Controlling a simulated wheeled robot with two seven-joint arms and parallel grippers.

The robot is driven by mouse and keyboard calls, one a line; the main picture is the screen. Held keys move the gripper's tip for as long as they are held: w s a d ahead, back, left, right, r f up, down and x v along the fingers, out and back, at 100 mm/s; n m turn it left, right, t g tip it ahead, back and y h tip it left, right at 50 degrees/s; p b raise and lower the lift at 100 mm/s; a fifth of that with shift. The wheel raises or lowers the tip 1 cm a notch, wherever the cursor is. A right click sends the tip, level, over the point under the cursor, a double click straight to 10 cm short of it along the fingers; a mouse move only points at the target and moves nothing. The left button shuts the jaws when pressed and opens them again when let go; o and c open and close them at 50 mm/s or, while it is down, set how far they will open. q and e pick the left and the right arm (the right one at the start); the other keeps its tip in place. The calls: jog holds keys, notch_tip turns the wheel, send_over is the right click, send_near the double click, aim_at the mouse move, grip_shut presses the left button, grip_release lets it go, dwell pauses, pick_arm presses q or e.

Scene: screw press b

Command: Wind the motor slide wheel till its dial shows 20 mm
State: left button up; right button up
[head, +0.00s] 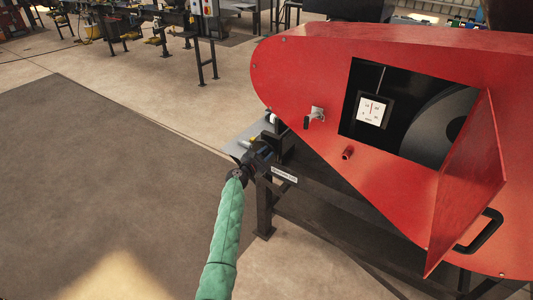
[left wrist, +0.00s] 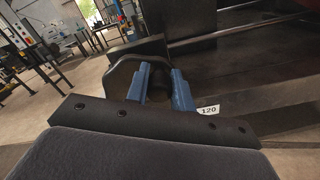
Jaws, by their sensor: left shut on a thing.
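A white square dial (head: 371,109) with a red pointer line standing near upright shows through the opening in the red guard; its figures are too small to read surely. My left gripper (head: 262,154) is at the dark frame's near left corner, below the guard's left end. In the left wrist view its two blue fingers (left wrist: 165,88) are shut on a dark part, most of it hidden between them. A dark rounded piece (left wrist: 120,75), which looks like the wheel, lies just beyond and left of the fingers. My right gripper is not in view.
The red guard (head: 300,70) overhangs the dark bench frame (head: 340,205). Its open red door (head: 470,185) with a black handle sticks out at right. A small latch (head: 316,115) sits on the guard.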

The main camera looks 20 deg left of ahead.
pick_arm(q)
jog(key=shift+a, duration=0.1)
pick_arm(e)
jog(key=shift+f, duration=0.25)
pick_arm(q)
jog(key=o, duration=1)
jog(key=shift+f, duration=0.1)
jog(key=shift+s, duration=0.1)
jog(key=shift+s+a, duration=0.1)
jog(key=shift+s, duration=0.1)
jog(key=b+v, duration=0.1)
jog(key=v, duration=0.5)
jog(key=shift+s, duration=0.3)
jog(key=shift+s+a+b, duration=0.2)
jog(key=shift+s+b, duration=0.1)
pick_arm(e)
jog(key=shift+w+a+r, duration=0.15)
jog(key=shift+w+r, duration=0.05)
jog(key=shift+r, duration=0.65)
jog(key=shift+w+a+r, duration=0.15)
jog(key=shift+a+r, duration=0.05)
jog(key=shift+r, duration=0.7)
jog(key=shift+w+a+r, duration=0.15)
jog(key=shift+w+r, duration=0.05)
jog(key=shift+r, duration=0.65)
